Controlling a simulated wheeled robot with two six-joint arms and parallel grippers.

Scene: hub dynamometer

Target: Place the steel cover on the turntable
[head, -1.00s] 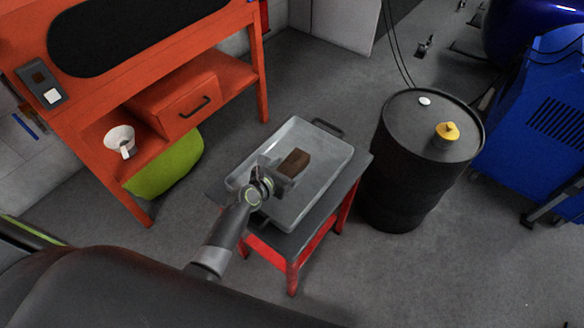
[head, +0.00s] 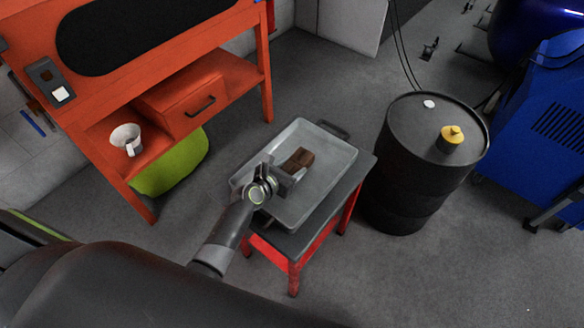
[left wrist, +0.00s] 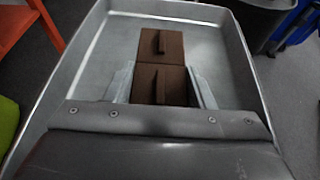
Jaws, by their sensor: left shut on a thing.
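My left gripper (head: 281,174) is over the grey metal tray (head: 325,180). Its two fingers stand on either side of the nearer of two brown blocks and are shut on it; this nearer block (left wrist: 158,85) shows between them in the left wrist view. The other brown block (left wrist: 160,47) lies just beyond it in the tray, touching or very near it. Each block has a thin upright ridge on top. I cannot make out a steel cover or a turntable in these views. My right gripper is not in view.
The tray sits on a small red-legged stand with a dark top (head: 343,190). A black drum (head: 400,170) with a yellow cap stands close at its right. An orange workbench (head: 190,75) with a white cup (head: 126,138) is at left. Open floor lies in front.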

